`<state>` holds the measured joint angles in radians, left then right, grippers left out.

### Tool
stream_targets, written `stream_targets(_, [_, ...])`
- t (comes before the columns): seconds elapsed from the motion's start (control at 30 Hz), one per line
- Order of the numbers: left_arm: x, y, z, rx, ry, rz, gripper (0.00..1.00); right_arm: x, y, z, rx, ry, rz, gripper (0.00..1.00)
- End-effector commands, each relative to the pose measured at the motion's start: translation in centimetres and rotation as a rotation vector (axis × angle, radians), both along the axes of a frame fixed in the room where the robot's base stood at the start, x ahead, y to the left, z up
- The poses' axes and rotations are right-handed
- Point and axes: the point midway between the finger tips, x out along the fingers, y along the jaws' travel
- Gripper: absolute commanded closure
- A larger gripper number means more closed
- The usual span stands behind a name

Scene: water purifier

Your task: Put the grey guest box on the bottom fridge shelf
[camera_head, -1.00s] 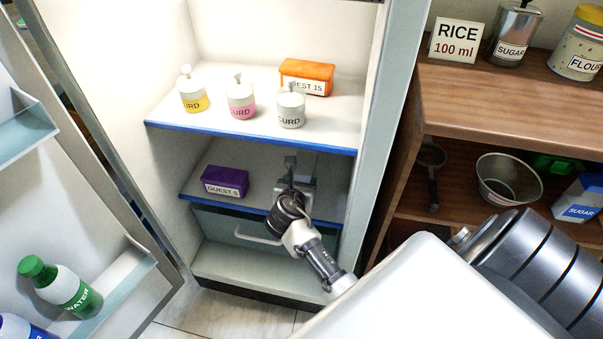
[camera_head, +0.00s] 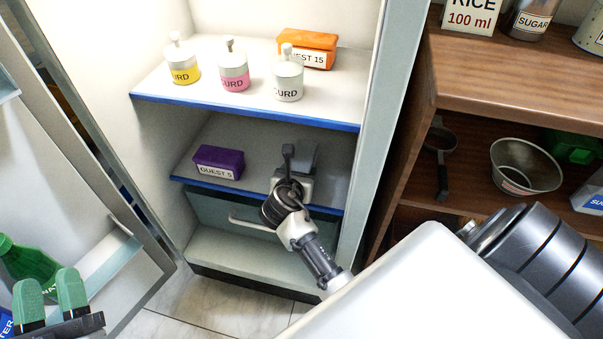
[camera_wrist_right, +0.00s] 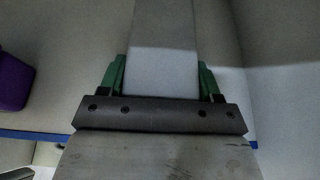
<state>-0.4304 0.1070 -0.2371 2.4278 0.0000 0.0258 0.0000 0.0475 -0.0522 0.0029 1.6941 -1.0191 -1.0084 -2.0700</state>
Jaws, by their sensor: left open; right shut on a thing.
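The grey guest box (camera_wrist_right: 163,60) is between the green fingers of my right gripper (camera_wrist_right: 160,85) in the right wrist view. In the head view the right gripper (camera_head: 292,160) reaches into the fridge over the bottom shelf (camera_head: 235,135), with a grey piece of the box (camera_head: 308,155) showing behind it. I cannot tell whether the box touches the shelf. No label shows on it. My left gripper (camera_head: 52,292) is open and empty at the lower left, its green fingers apart, by the open fridge door.
A purple box labelled GUEST (camera_head: 218,161) sits left on the same shelf. The upper shelf holds curd jars (camera_head: 233,72) and an orange GUEST 15 box (camera_head: 308,48). A drawer (camera_head: 235,215) lies below. The fridge's right wall (camera_head: 385,110) is close to my right arm.

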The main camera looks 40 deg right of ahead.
Motion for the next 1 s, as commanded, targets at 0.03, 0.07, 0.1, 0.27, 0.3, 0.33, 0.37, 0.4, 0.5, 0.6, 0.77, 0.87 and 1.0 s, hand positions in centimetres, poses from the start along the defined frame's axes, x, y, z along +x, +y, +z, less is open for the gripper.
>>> stream_targets(0.03, [-0.17, -0.03, 0.25, -0.009, -0.033, -0.002, 0.57, 0.04, 0.1, -0.07, -0.001, -0.003, 0.001, 0.71])
stream_targets(0.07, [-0.27, -0.03, 0.44, -0.014, -0.048, -0.003, 0.57, 0.05, 0.13, -0.06, -0.001, -0.003, 0.001, 0.71])
stream_targets(0.1, [-0.38, -0.03, 0.67, -0.019, -0.065, -0.004, 0.57, 0.04, 0.16, -0.05, -0.002, -0.002, 0.001, 0.71])
stream_targets(0.27, [-0.52, -0.02, 0.99, -0.024, -0.085, -0.005, 0.57, 0.03, 0.19, 0.04, -0.002, -0.002, 0.001, 0.71])
stream_targets(0.3, [-0.51, -0.03, 1.0, -0.023, -0.084, -0.005, 0.57, 0.04, 0.19, 0.05, -0.002, -0.002, 0.001, 0.71])
stream_targets(0.33, [-0.51, -0.03, 0.99, -0.023, -0.084, -0.005, 0.57, 0.04, 0.19, 0.05, -0.002, -0.002, 0.001, 0.71])
stream_targets(0.37, [-0.51, -0.03, 0.99, -0.023, -0.084, -0.005, 0.57, 0.04, 0.19, 0.05, -0.002, -0.002, 0.001, 0.71])
stream_targets(0.4, [-0.51, -0.03, 0.98, -0.023, -0.083, -0.005, 0.57, 0.04, 0.19, 0.05, -0.002, -0.002, 0.001, 0.71])
stream_targets(0.5, [-0.45, -0.03, 0.93, -0.021, -0.075, -0.004, 0.57, 0.03, 0.18, -0.12, -0.002, -0.002, 0.001, 0.71])
stream_targets(0.6, [-0.36, -0.04, 0.72, -0.018, -0.061, -0.004, 0.57, 0.01, 0.19, -0.36, -0.001, -0.001, 0.0, 0.3])
stream_targets(0.77, [-0.37, -0.03, 0.72, -0.017, -0.063, -0.003, 0.57, -0.01, 0.19, -0.38, -0.001, -0.001, 0.0, 0.11])
stream_targets(0.87, [-0.37, -0.04, 0.71, -0.017, -0.063, -0.003, 0.57, -0.01, 0.19, -0.38, -0.001, -0.001, 0.0, 0.11])
stream_targets(1.0, [-0.37, -0.04, 0.69, -0.018, -0.062, -0.004, 0.57, 0.0, 0.19, -0.34, -0.001, -0.001, 0.0, 0.11])
